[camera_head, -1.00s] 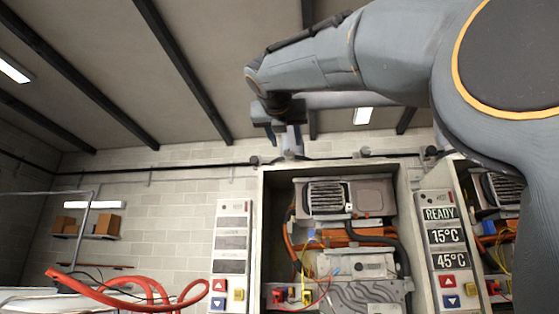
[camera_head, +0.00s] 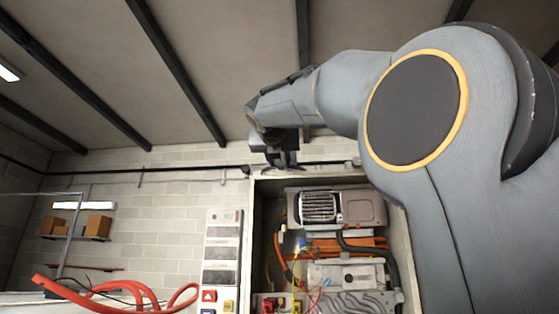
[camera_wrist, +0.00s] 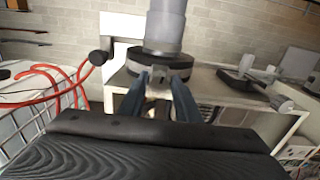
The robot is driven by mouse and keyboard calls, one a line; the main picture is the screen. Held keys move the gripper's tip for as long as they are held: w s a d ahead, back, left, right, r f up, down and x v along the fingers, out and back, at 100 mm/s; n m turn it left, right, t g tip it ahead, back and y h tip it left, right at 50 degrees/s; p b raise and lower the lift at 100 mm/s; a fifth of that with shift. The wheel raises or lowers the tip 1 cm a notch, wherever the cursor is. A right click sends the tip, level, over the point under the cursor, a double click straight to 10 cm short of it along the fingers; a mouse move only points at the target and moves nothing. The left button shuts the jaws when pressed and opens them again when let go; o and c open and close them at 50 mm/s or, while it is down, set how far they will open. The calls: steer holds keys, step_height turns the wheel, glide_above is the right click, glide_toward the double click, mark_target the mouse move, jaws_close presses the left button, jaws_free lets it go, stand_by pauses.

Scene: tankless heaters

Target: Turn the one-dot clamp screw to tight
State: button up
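My gripper (camera_wrist: 159,82) is at the top of the heater cabinet, in front of a grey upright pipe (camera_wrist: 165,28) with a black band (camera_wrist: 163,64) round its foot. Its two blue-grey fingers are apart, with a small pale piece between or just beyond the tips. I cannot tell whether they touch it. In the head view my gripper (camera_head: 282,160) is above the cabinet's top edge (camera_head: 325,180). No one-dot mark can be read, so I cannot tell which clamp screw this is.
Another grey and black fitting (camera_wrist: 242,78) lies right. Red hoses (camera_head: 120,291) hang at left. The open cabinet shows a heater unit (camera_head: 337,207) and wiring. A switch panel (camera_head: 221,255) stands beside it.

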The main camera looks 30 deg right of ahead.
steer(key=c, duration=0.6)
steer(key=shift+m, duration=0.3)
steer(key=m, duration=0.4)
steer(key=shift+m, duration=0.3)
steer(key=m+b, duration=0.1)
steer(key=m, duration=0.3)
steer(key=shift+s+d, duration=0.1)
steer(key=m+b, duration=0.2)
steer(key=m, duration=0.3)
steer(key=shift+f+m, duration=0.1)
steer(key=shift+m, duration=0.3)
steer(key=shift+m+b, duration=0.9)
steer(key=shift+m, duration=1.7)
